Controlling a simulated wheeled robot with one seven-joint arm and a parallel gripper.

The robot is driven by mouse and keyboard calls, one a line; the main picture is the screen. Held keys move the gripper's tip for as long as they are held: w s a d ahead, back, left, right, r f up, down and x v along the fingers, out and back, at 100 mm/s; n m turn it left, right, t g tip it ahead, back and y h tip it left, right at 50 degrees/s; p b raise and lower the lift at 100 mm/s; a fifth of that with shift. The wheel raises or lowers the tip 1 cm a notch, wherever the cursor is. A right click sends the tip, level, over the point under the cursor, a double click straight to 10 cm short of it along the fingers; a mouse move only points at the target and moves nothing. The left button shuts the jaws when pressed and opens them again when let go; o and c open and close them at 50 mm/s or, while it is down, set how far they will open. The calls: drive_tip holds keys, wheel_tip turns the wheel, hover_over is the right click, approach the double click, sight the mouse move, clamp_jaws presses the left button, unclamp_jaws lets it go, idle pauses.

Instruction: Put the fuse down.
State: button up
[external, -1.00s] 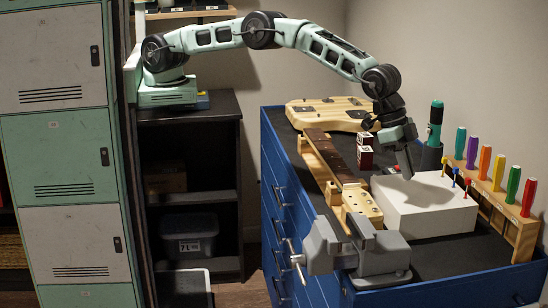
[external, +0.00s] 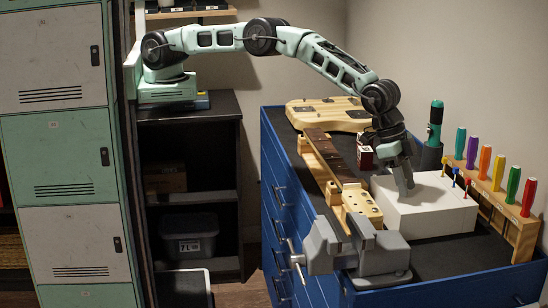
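My gripper (external: 406,190) points down at the left part of the top of a white block (external: 430,220), with its fingertips at or just above that surface. I cannot tell whether they touch it. The fingers are small in this view, and I cannot tell how far apart they are. I cannot make out a fuse; if it is between the fingers, they hide it.
Small pegs with coloured tops (external: 455,172) stand by the block's right side. A rack of coloured screwdrivers (external: 500,170) is on the right. A grey vise (external: 350,250) is in front, a guitar neck (external: 330,160) to the left, and a dark red box (external: 365,158) behind.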

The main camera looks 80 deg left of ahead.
drive_tip(key=shift+r, duration=0.45)
drive_tip(key=b+v, duration=0.3)
drive_tip(key=v, duration=0.8)
drive_tip(key=shift+a+r, duration=0.15)
drive_tip(key=shift+a, duration=0.05)
